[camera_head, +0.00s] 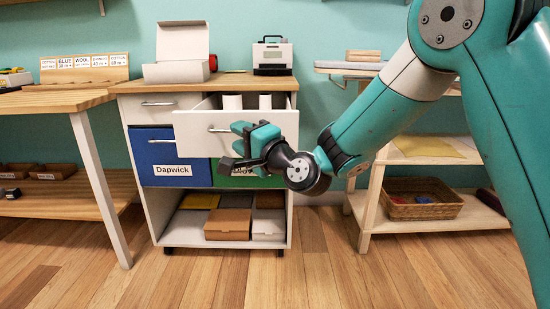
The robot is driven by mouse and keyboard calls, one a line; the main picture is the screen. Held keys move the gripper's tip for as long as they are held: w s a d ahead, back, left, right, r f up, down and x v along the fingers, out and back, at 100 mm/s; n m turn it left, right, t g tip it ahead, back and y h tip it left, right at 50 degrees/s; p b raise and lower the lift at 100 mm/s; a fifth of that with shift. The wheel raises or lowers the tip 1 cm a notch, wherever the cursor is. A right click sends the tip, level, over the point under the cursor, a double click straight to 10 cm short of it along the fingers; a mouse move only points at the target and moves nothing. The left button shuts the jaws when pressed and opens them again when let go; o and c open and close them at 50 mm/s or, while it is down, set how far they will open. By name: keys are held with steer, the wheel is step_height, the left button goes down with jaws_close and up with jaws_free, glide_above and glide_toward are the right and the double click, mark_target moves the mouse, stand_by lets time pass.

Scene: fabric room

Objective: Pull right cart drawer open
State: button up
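The right drawer (188,126) of the white cart stands pulled out, with two white rolls or cylinders (232,102) showing inside. Its metal handle (219,130) is on the front, and the handle's right part is hidden behind my gripper. My gripper (234,146) is in front of the lower right of the drawer front, fingers pointing left. Its fingers look apart, one level with the handle and one lower. I see nothing between them and cannot tell whether a finger touches the handle.
The left drawer (140,104) is shut. Below are a blue bin (160,150) labelled Dapwick and a green bin (230,181), partly hidden. An open white box (180,72) and a small device (272,57) stand on the cart. A table (55,101) and a shelf (440,225) flank it.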

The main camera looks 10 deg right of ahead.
steer(key=b+v, duration=0.6)
steer(key=v, duration=0.8)
steer(key=shift+s+b, duration=0.2)
steer(key=shift+b, duration=0.2)
steer(key=s+a+n+g+y+p, duration=0.1)
steer(key=s+a+n+g+p, duration=0.6)
steer(key=s+n+g, duration=0.5)
steer(key=s+d+r+n+g+h+p, duration=0.2)
steer(key=s+d+n+g+h+p, duration=0.45)
steer(key=s, duration=0.45)
step_height(320, 180, up, 36)
steer(key=d+m+t+p, duration=0.1)
steer(key=t+p, duration=0.1)
steer(key=p, duration=3.4)
steer(key=shift+w+d+r+h, duration=0.2)
steer(key=shift+w+h, duration=0.15)
steer(key=shift+w, duration=0.05)
